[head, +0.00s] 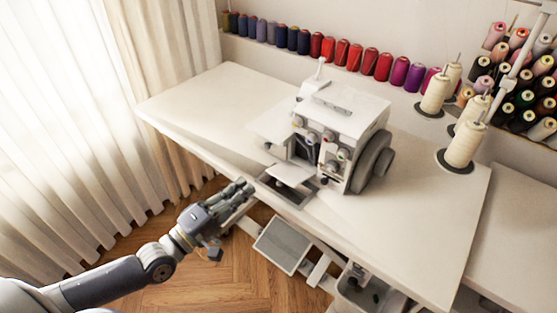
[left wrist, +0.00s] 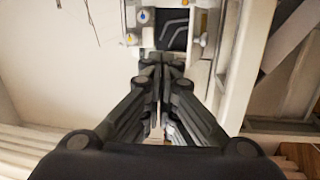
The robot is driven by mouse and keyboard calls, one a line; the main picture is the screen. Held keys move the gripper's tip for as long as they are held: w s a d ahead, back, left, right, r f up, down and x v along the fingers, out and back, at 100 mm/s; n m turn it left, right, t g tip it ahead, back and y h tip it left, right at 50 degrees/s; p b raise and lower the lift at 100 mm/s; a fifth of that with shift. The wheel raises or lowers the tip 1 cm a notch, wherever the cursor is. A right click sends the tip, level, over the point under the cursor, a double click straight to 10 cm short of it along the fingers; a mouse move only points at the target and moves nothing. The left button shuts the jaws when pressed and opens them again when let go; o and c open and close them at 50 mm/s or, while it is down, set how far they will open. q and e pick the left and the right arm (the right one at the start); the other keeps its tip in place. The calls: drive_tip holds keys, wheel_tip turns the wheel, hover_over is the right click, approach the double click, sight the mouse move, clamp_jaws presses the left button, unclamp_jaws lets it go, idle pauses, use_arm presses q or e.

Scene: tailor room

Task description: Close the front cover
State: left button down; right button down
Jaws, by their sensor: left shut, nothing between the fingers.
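A white overlock sewing machine (head: 340,118) stands on the table, with coloured dials on its front. Its front cover (head: 290,174) looks folded down and outward, and the dark inside of the machine shows above it. My left gripper (head: 246,188) is shut and empty, in front of the table's front edge and to the left of the cover, apart from it. In the left wrist view my shut fingers (left wrist: 161,72) point toward the machine's front (left wrist: 172,24), where dials and a dark opening show. The cover is hard to make out there. My right gripper is not in view.
The white table (head: 410,225) has free room left and right of the machine. Cream thread cones (head: 465,146) stand at its right, and a row of spools (head: 340,52) lines the back. A pedal (head: 282,245) is below the table. Curtains (head: 75,120) hang at left.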

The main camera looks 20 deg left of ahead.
use_arm(q)
drive_tip(key=r+p, duration=0.2)
hover_over(280, 171)
drive_tip(key=shift+w+d+f+n, duration=0.1)
drive_tip(key=shift+f+n, duration=0.05)
drive_tip(key=shift+n, duration=0.25)
idle(1.6)
